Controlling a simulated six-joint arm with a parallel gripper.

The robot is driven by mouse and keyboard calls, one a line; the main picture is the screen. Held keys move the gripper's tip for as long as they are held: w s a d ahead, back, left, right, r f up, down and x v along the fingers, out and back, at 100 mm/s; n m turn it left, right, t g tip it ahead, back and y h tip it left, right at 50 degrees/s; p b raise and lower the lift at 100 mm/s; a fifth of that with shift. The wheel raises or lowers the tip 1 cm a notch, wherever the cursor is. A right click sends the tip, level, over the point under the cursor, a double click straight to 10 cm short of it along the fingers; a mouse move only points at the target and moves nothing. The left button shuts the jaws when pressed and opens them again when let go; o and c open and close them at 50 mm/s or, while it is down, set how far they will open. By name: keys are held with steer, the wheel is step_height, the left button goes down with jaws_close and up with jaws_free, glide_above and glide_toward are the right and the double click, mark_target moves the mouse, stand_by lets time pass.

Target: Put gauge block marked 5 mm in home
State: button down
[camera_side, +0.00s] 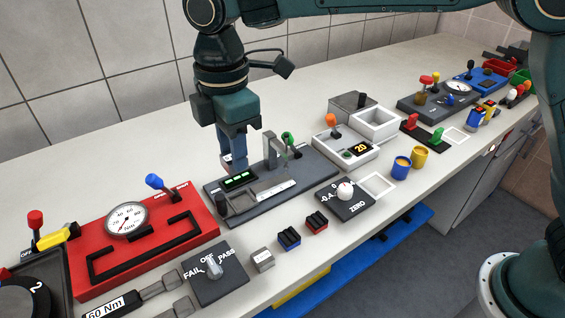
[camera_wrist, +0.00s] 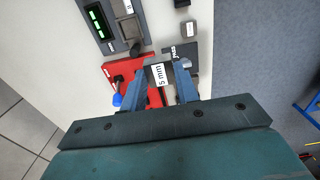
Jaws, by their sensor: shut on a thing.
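The gauge block marked 5 mm (camera_wrist: 158,75) is between the fingers of my gripper (camera_wrist: 165,74) in the wrist view, its white label facing the camera. My gripper (camera_side: 233,160) is shut on it. In the side view my gripper is at the back left of a dark grey fixture (camera_side: 318,172) with a green display (camera_side: 240,180), a post (camera_side: 270,145) and a green-knobbed lever (camera_side: 290,140). The block is largely hidden there. I cannot tell which spot is its home. The fixture's display end also shows in the wrist view (camera_wrist: 97,22).
A red gauge panel (camera_side: 190,222) with a blue-knobbed lever (camera_side: 155,182) stands to the left. A FAIL/OFF/PASS switch (camera_side: 214,268), a small grey block (camera_side: 262,260) and two dark blocks (camera_side: 289,239) lie along the front. White counter behind the fixture is clear.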

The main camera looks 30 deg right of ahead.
steer(key=shift+s+a+r, duration=0.1)
steer(key=shift+s+r, duration=0.5)
steer(key=shift+r, duration=0.2)
step_height(320, 180, down, 16)
steer(key=shift+r, duration=0.1)
steer(key=shift+f, duration=2.15)
steer(key=shift+f, duration=0.1)
steer(key=c, duration=1.1)
jaws_free()
steer(key=shift+o, duration=0.2)
steer(key=shift+w, duration=0.1)
step_height(320, 180, up, 12)
